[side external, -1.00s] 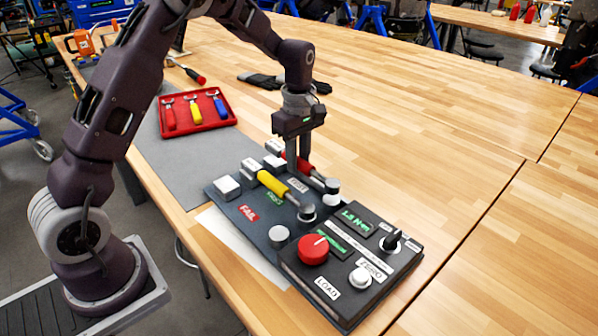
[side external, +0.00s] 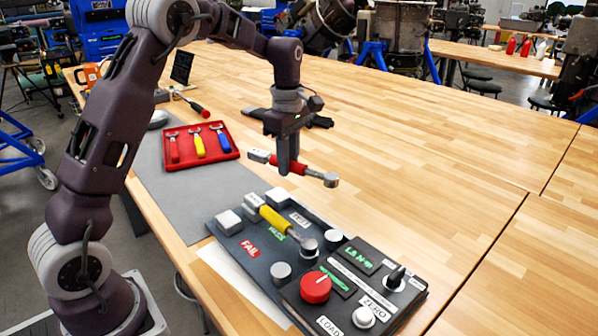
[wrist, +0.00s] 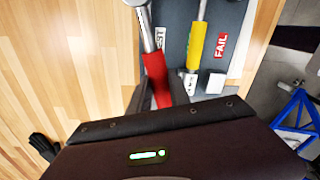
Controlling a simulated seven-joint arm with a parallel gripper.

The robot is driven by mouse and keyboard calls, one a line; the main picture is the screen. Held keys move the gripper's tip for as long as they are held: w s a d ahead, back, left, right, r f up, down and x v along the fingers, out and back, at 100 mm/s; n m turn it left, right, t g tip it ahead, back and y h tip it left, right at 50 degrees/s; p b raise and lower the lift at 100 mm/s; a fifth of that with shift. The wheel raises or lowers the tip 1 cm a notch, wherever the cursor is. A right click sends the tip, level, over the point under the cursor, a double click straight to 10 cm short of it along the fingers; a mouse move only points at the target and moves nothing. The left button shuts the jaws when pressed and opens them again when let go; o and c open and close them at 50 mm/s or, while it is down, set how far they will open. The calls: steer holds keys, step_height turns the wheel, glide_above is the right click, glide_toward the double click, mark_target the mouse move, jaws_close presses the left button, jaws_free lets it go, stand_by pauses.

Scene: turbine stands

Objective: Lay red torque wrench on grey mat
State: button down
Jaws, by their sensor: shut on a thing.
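The red torque wrench (side external: 314,174) has a red grip and metal ends. My gripper (side external: 288,170) is shut on its red grip and holds it in the air above the dark test panel (side external: 222,215). In the wrist view the wrench (wrist: 155,75) runs up from between my fingers (wrist: 157,98); its lower end is hidden by my gripper body. The grey mat (side external: 190,195) lies flat on the table to the left of the panel. A red tray sits on the mat's far part, and the mat's near part is bare.
The red tray (side external: 201,153) holds red, yellow and blue small tools. A yellow torque wrench (side external: 273,219) rests on the panel, beside a control box with a red knob (side external: 316,287). Black gloves (side external: 318,121) and a red-handled screwdriver (side external: 200,110) lie behind.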

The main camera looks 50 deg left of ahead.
mark_target(258, 150)
steer(key=a+n, duration=0.2)
steer(key=a, duration=0.1)
steer(key=s+a+n, duration=0.1)
steer(key=a+n, duration=0.2)
steer(key=s+a+n, duration=0.1)
steer(key=a+n, duration=0.1)
steer(key=a, duration=0.1)
steer(key=shift+a+n, duration=0.1)
steer(key=shift+n, duration=0.2)
steer(key=s+a+n, duration=0.4)
steer(key=a+n, duration=0.3)
steer(key=a, duration=0.1)
steer(key=shift+w+f, duration=0.2)
steer(key=shift+f, duration=6.7)
steer(key=shift+d, duration=0.1)
